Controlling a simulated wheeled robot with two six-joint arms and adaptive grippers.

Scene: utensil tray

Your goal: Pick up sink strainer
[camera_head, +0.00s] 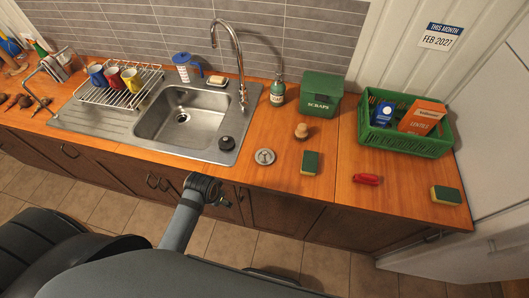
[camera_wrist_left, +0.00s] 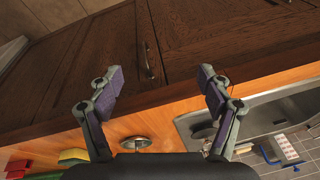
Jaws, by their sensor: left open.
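The sink strainer (camera_head: 264,156), a small round metal disc with a knob, lies on the wooden counter right of the sink, near the front edge. It also shows in the left wrist view (camera_wrist_left: 137,143), low in the picture, partly cut off by the dark gripper body. My left gripper (camera_wrist_left: 160,75) is open and empty, its two fingers spread wide in front of the cabinet doors. The strainer is not between the fingertips. In the head view part of my arm shows in front of the counter, but the fingers cannot be made out. My right gripper is not in view.
The sink (camera_head: 184,118) and a black plug (camera_head: 227,143) lie left of the strainer. A wooden brush (camera_head: 301,131), a green sponge (camera_head: 310,162) and a red object (camera_head: 367,179) lie to its right. A green scraps bin (camera_head: 320,94) and green crate (camera_head: 445,143) stand behind.

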